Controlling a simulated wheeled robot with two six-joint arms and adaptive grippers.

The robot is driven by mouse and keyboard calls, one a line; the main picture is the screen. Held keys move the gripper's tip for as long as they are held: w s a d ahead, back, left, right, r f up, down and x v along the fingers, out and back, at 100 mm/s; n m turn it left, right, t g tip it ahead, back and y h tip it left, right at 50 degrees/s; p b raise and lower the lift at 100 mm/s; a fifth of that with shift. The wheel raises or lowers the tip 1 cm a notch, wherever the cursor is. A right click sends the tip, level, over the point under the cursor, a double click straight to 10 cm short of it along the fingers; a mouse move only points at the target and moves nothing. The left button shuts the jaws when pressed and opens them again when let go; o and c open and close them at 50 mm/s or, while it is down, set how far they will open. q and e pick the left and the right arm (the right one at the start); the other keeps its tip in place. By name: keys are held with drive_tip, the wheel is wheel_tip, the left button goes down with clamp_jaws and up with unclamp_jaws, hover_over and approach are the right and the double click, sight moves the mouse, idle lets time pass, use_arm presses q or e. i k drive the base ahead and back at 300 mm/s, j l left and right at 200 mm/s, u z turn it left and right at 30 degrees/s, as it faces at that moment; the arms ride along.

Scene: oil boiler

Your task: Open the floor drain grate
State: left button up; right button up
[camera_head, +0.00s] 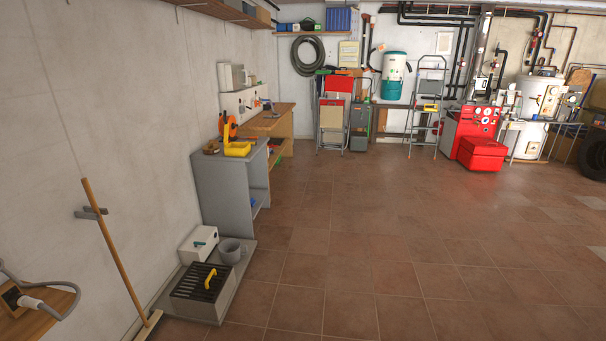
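The dark slatted drain grate (194,285) is in the lower left of the head view. It lies flat on top of a low grey box-like surround (203,309) and looks closed. A yellow handle-like piece (210,278) stands on the grate's right part; I cannot tell whether it is fixed to it. What lies under the grate is hidden. Neither of my grippers shows in this view.
A broom (113,250) leans on the left wall. Red equipment (481,150) is far right. The tiled floor (390,240) is clear.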

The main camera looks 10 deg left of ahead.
sight(213, 271)
drive_tip(key=i+l+u, duration=0.1)
drive_tip(key=i+u, duration=0.3)
drive_tip(key=i, duration=0.15)
drive_tip(key=i+l+u, duration=0.4)
drive_tip(key=i, duration=0.15)
drive_tip(key=i+l+u, duration=0.4)
drive_tip(key=i, duration=0.15)
drive_tip(key=j, duration=0.1)
